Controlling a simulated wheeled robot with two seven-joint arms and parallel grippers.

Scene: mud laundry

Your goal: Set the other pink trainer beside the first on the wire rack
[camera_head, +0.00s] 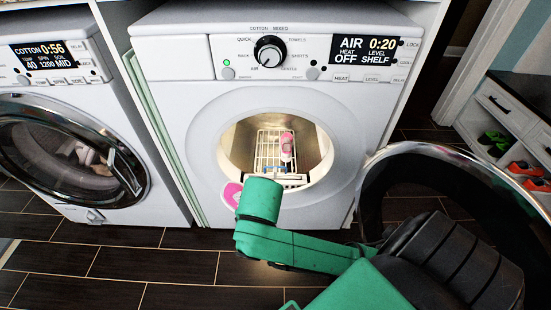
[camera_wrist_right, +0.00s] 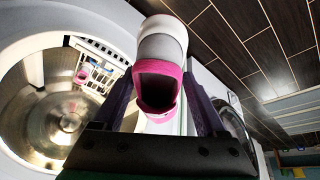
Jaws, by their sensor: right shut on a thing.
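The first pink trainer (camera_head: 287,147) lies on the right part of the white wire rack (camera_head: 262,150) inside the open dryer drum. It also shows in the right wrist view (camera_wrist_right: 82,75), where the rack (camera_wrist_right: 104,72) is at upper left. My right gripper (camera_wrist_right: 163,90) is shut on the other pink trainer (camera_wrist_right: 160,50), a white and pink shoe held with its pink-lined opening towards the wrist camera. In the head view the held trainer (camera_head: 231,194) is outside the dryer opening, at its lower left, partly hidden by my green arm. My left gripper is not in view.
A washer (camera_head: 60,150) with a shut door stands left. Shoes sit in a cabinet (camera_head: 515,125) at far right. Dark floor lies in front.

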